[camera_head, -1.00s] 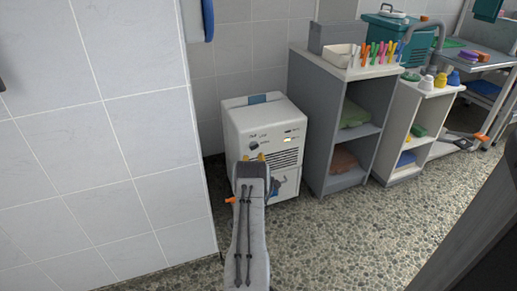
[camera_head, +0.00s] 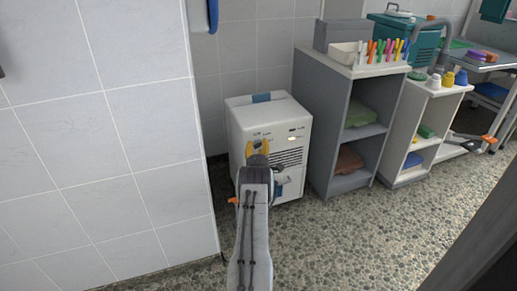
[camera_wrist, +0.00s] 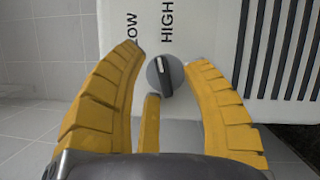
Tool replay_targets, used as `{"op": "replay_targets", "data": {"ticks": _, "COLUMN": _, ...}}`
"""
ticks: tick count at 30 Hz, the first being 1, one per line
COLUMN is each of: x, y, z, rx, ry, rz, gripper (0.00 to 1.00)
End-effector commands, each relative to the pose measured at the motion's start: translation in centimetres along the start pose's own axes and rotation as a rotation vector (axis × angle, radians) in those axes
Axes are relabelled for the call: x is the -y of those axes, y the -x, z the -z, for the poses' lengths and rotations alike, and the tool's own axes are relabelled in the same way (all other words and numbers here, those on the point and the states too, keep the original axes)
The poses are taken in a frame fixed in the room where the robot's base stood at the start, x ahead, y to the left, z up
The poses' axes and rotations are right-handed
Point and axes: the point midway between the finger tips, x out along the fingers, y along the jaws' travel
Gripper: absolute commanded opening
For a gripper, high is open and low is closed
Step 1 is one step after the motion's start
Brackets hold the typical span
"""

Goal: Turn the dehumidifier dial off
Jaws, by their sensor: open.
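The dehumidifier (camera_head: 250,118) is a white box standing on the floor against the wall, with a vent grille on its front. My gripper (camera_head: 259,149) is at the upper left of the dehumidifier's front and hides the dial in the head view. In the wrist view my gripper (camera_wrist: 167,58) is open, its yellow fingers on either side of the dial. Whether they touch it I cannot tell.
A grey shelf unit (camera_head: 323,130) with folded towels stands just right of the dehumidifier. A lower white shelf (camera_head: 402,135) with bottles is farther right. A tiled wall (camera_head: 110,150) stands close on the left. The pebbled floor (camera_head: 340,240) at front right is clear.

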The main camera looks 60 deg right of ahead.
Motion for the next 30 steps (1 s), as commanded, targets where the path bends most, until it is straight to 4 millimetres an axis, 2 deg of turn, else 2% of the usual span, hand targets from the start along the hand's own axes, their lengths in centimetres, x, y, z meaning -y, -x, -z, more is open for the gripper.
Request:
{"op": "replay_targets", "data": {"ticks": 9, "x": 0.01, "y": -0.03, "z": 0.0, "rx": 0.0, "ry": 0.0, "rz": 0.001, "gripper": 0.43}}
{"op": "replay_targets", "data": {"ticks": 23, "x": 0.01, "y": -0.02, "z": 0.0, "rx": 0.0, "ry": 0.0, "rz": 0.0, "gripper": 0.02}}
{"op": "replay_targets", "data": {"ticks": 30, "x": 0.02, "y": -0.02, "z": -0.01, "rx": 0.0, "ry": 0.0, "rz": 0.0, "gripper": 0.0}}
